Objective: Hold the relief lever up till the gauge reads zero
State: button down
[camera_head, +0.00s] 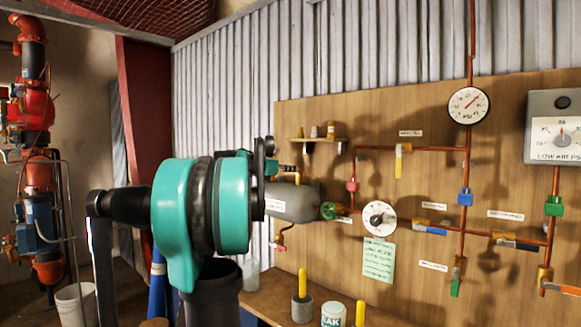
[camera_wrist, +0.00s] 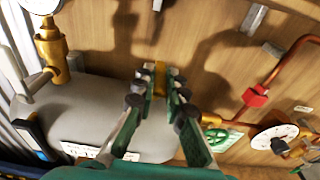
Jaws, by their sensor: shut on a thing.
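The grey tank (camera_head: 292,203) is mounted on the wooden board; it also fills the lower left of the wrist view (camera_wrist: 75,110). My gripper (camera_wrist: 160,84) is above the tank, its fingers closed in around a small brass-coloured fitting (camera_wrist: 160,74), which I take for the relief lever; the fingers hide much of it. In the head view my arm hides part of the tank, and my gripper (camera_head: 286,168) shows small above it. A round white gauge (camera_head: 379,217) is right of the tank; its reading is too small to tell. Another gauge (camera_wrist: 47,6) on a brass stem is cut off at the wrist view's top left.
A green handwheel (camera_head: 329,210) is on the pipe just right of the tank. Copper pipes with coloured valve levers, an upper gauge (camera_head: 468,105) and a low-air box (camera_head: 555,128) fill the board. A small shelf (camera_head: 318,140) is above the tank. Jars stand on the bench below.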

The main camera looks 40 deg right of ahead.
jog(key=shift+d+r+y, duration=0.25)
jog(key=shift+r+y, duration=0.4)
jog(key=shift+y, duration=0.45)
jog(key=shift+d+r+y, duration=0.25)
jog(key=shift+r+y, duration=0.35)
jog(key=shift+y, duration=0.5)
dwell(5.8)
